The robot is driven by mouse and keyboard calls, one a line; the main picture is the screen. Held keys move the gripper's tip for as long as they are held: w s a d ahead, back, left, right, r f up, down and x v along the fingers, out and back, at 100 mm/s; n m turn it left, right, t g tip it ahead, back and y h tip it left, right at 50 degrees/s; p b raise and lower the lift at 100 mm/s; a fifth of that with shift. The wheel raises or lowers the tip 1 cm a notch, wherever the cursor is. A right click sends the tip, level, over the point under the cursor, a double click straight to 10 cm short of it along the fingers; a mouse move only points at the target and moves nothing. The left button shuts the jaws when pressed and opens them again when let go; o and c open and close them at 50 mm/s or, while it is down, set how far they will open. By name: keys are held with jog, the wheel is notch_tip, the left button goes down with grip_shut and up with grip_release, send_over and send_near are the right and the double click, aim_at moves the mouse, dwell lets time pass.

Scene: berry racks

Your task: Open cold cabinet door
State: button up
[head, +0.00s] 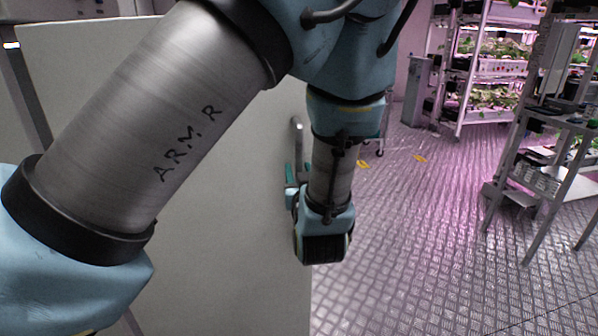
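The cold cabinet door (225,240) is a large, plain, pale grey panel filling the left and middle of the head view. My arm covers much of it. A grey metal bar handle (297,130) with a curved top stands near the panel's right edge. Its lower part is hidden by my gripper and wrist. My gripper (291,174) shows only as small teal parts at the handle, left of my wrist. Its fingertips are mostly hidden, so I cannot tell if they close around the bar or only sit beside it. I see no clear gap at the panel's edge.
Patterned metal floor (420,240) lies open to the right of the panel. A metal rack (560,160) with trays stands at the right. Lit plant shelves (490,70) and a grey post-like unit (416,90) stand at the back. Yellow marks (421,159) lie on the floor.

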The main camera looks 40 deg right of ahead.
jog(key=shift+o, duration=0.5)
jog(key=b+v, duration=0.2)
jog(key=v, duration=0.8)
jog(key=shift+s+a+b, duration=0.15)
jog(key=shift+s+b, duration=0.15)
jog(key=shift+s, duration=0.1)
jog(key=n+g+y+p, duration=0.2)
jog(key=n+g+y, duration=0.15)
jog(key=g, duration=0.35)
send_near(220, 198)
jog(key=shift+m+y, duration=0.25)
jog(key=shift+y, duration=0.2)
jog(key=w+d+f, duration=0.2)
jog(key=f, duration=0.1)
jog(key=shift+w+d+f, duration=0.15)
jog(key=shift+d+f, duration=0.05)
jog(key=s+a+r+g+y, duration=0.1)
jog(key=a+g, duration=0.1)
jog(key=a, duration=0.7)
jog(key=s+a+n+g+y+p, duration=0.1)
jog(key=s+a+g, duration=0.1)
jog(key=a, duration=0.7)
jog(key=s+a+r+g+y, duration=0.1)
jog(key=a+g, duration=0.2)
jog(key=a, duration=0.6)
jog(key=shift+s+r+y+p, duration=0.2)
jog(key=shift+r+y+p, duration=0.1)
jog(key=shift+y, duration=0.1)
